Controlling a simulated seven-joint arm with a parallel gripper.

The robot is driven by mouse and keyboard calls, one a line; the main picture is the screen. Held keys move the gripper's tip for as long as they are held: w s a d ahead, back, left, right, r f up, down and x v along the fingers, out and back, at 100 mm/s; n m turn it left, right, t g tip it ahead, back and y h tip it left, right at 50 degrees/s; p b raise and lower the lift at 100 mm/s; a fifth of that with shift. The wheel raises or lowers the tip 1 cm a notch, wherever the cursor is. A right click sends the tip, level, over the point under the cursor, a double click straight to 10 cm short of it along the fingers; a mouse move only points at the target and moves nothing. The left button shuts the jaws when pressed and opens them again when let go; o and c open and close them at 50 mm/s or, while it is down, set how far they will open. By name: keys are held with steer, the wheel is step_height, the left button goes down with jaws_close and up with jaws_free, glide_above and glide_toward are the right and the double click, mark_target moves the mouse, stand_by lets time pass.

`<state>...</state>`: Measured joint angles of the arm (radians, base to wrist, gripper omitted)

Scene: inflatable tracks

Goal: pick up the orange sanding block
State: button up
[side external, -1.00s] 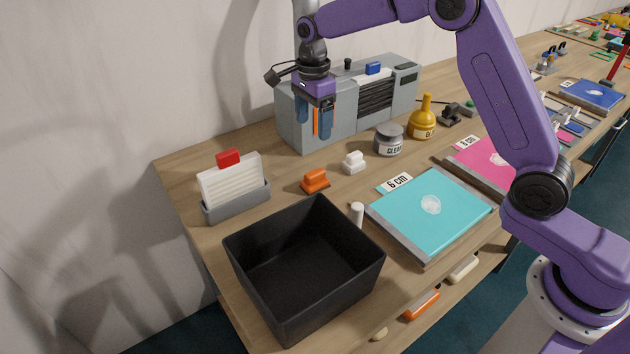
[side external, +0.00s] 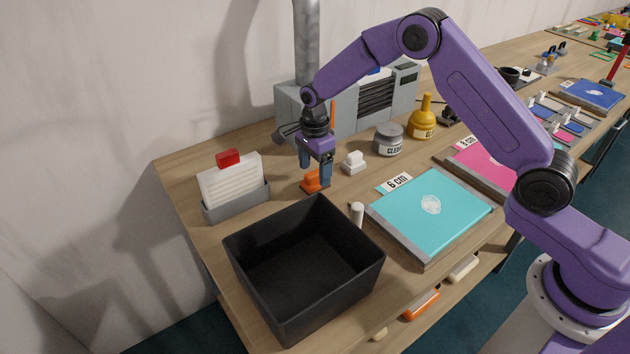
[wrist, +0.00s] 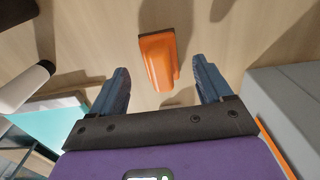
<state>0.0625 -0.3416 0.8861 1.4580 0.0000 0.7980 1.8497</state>
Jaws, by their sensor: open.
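The orange sanding block (side external: 315,182) lies on the wooden bench between the black bin and the grey machine. It has a raised grip on top. My gripper (side external: 316,175) is directly above it in the side view, fingers pointing down, partly covering the block. In the wrist view the block (wrist: 160,58) lies between the lines of the two open blue fingers, just ahead of their tips, with a gap on each side. My gripper (wrist: 161,75) is open and holds nothing. Whether the fingertips reach down beside the block cannot be told.
The black bin (side external: 240,268) stands in front. A card holder (side external: 238,205) is at left, a white block (side external: 353,163) at right. A white cylinder (side external: 357,212) stands near the bin and the teal board (side external: 455,212). The grey machine (side external: 345,122) is behind.

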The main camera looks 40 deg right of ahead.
steer(key=shift+f, duration=1.45)
steer(key=shift+c, duration=0.4)
steer(key=c, duration=1.2)
steer(key=shift+o, duration=0.2)
steer(key=shift+r, duration=0.1)
